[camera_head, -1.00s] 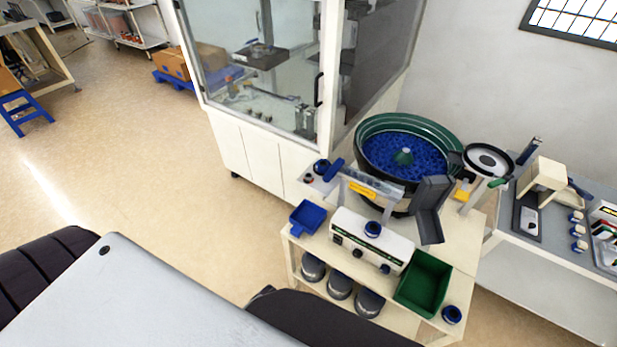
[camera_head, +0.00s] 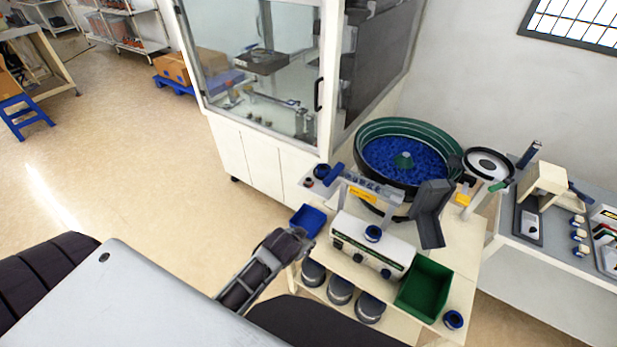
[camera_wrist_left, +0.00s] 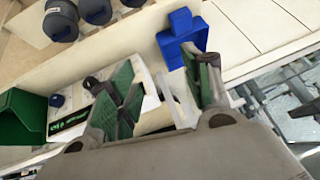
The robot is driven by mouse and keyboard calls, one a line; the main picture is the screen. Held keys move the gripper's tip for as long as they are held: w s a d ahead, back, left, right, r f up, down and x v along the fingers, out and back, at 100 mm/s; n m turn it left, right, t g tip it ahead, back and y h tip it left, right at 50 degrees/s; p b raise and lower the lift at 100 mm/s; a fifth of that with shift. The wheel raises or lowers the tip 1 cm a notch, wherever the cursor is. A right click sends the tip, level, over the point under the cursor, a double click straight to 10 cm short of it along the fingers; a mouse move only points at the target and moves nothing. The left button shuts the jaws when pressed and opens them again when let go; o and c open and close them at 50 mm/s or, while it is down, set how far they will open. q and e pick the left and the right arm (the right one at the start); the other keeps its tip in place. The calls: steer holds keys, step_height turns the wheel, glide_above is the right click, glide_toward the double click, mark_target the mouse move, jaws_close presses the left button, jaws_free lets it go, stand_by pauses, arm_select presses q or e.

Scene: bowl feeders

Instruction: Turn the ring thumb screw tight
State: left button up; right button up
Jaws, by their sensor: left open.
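A round ring (camera_head: 489,162) with a white face and dark rim stands on a post right of the bowl feeder. A small green part (camera_head: 499,185) sits just below it; I cannot tell whether this is the ring's thumb screw. My left gripper (camera_head: 303,238) is by the cart's left front, beside the blue tray, well apart from the ring. In the left wrist view its green-padded fingers (camera_wrist_left: 165,88) are spread with nothing held between them. The ring cannot be made out there. My right gripper is not in view.
The bowl feeder (camera_head: 404,130) holds blue parts. In front are a white control box (camera_head: 345,238), a blue tray (camera_head: 312,222) and a green bin (camera_head: 424,288). A glass-walled cabinet (camera_head: 262,155) stands behind. A side table (camera_head: 560,248) is at the right. Open floor lies left.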

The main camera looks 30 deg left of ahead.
arm_select(q)
steer(key=w+d+r+m+t+h, duration=0.1)
steer(key=w+d+r+t, duration=0.1)
steer(key=w+r+t, duration=0.5)
steer(key=w+d+r+m+t, duration=0.15)
steer(key=w+r, duration=0.25)
steer(key=r, duration=0.7)
steer(key=w+d+r+m+t+h, duration=0.1)
steer(key=w+d+r+m+t, duration=0.15)
steer(key=w+r, duration=0.5)
steer(key=d+r+m+h, duration=0.8)
steer(key=d+r+h, duration=0.2)
steer(key=s+d+f+m+g+h, duration=0.1)
steer(key=d+f+m+g+h, duration=0.1)
steer(key=d+m+g+h, duration=0.7)
steer(key=w+a+f+m+g+y, duration=0.2)
steer(key=a+f+m+g+y, duration=0.6)
steer(key=f+y, duration=0.4)
steer(key=w+a+n+g+y, duration=0.1)
steer(key=a+n+y, duration=0.3)
steer(key=a, duration=2)
steer(key=y, duration=0.4)
steer(key=shift+w+a+f, duration=0.2)
steer(key=shift+a+f, duration=0.05)
steer(key=shift+f, duration=0.15)
